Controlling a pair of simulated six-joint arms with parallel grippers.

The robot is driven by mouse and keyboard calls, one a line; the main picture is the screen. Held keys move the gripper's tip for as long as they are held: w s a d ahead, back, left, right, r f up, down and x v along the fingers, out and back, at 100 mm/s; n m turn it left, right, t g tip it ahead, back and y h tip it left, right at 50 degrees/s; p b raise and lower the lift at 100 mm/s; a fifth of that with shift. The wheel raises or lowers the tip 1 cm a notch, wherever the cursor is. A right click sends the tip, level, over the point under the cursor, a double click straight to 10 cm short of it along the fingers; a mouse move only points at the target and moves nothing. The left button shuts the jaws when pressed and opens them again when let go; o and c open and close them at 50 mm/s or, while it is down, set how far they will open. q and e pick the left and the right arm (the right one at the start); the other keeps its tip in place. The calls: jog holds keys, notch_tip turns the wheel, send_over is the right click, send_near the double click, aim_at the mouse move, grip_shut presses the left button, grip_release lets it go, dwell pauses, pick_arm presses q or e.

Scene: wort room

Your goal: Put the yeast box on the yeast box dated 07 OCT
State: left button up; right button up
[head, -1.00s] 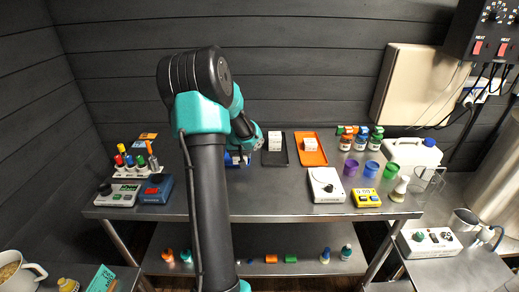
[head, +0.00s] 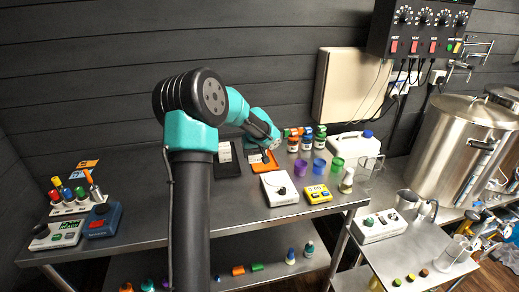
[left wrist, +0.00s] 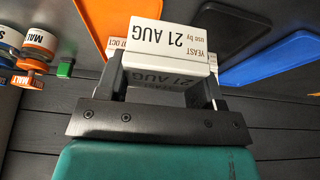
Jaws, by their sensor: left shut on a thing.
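My left gripper (left wrist: 165,95) is shut on a white yeast box (left wrist: 165,45) marked 21 AUG, seen in the left wrist view. A second white box marked 07 OCT (left wrist: 117,43) shows partly behind it, by the orange tray (left wrist: 92,18); the held box hides much of it. I cannot tell whether the two boxes touch. In the head view my left gripper (head: 267,148) is over the orange tray (head: 258,170). The boxes there are small and partly covered by the gripper. My right gripper is not in view.
A black tray (head: 229,170) with a white box (head: 224,152) lies just left. The blue tray (left wrist: 272,66) shows in the left wrist view. Bottles (head: 306,143), coloured cups (head: 319,167) and a white scale (head: 279,189) stand to the right and in front.

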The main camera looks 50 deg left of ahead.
pick_arm(q)
jog(key=shift+w+d+r, duration=0.15)
jog(key=shift+w+d, duration=0.3)
jog(key=shift+w, duration=0.1)
jog(key=shift+w+d+r, duration=0.15)
jog(key=shift+w+d, duration=0.3)
jog(key=shift+w, duration=0.05)
jog(key=shift+a, duration=0.1)
jog(key=w+a, duration=0.3)
jog(key=a, duration=0.1)
jog(key=w+a+f, duration=0.1)
jog(key=w+a, duration=0.6)
jog(key=shift+w+a+f, duration=0.1)
jog(key=shift+a+f, duration=0.15)
jog(key=shift+a, duration=0.05)
jog(key=shift+w+a, duration=0.15)
jog(key=shift+f, duration=1.75)
jog(key=shift+f, duration=0.1)
